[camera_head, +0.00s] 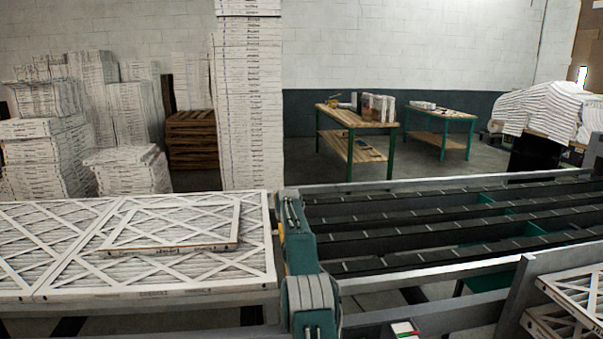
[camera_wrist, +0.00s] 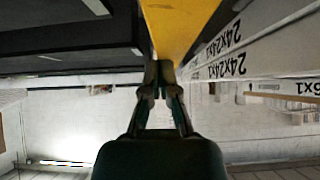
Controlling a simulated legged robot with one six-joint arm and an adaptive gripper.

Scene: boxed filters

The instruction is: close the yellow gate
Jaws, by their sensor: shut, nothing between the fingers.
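The yellow gate (camera_wrist: 180,25) shows in the wrist view as a yellow panel at the top centre, between a dark conveyor and white filter boxes. My gripper (camera_wrist: 160,72) is shut and empty, with its fingertips at the panel's near edge. I cannot tell whether they touch it. In the head view my green arm reaches over the line where the filter table meets the conveyor and hides most of the gate. The gripper's fingers cannot be made out there.
Large flat filters (camera_head: 60,240) lie left of my arm, with a smaller one (camera_head: 175,225) on top. A tall filter stack (camera_head: 250,100) stands behind. More filters (camera_head: 575,300) lie at the lower right.

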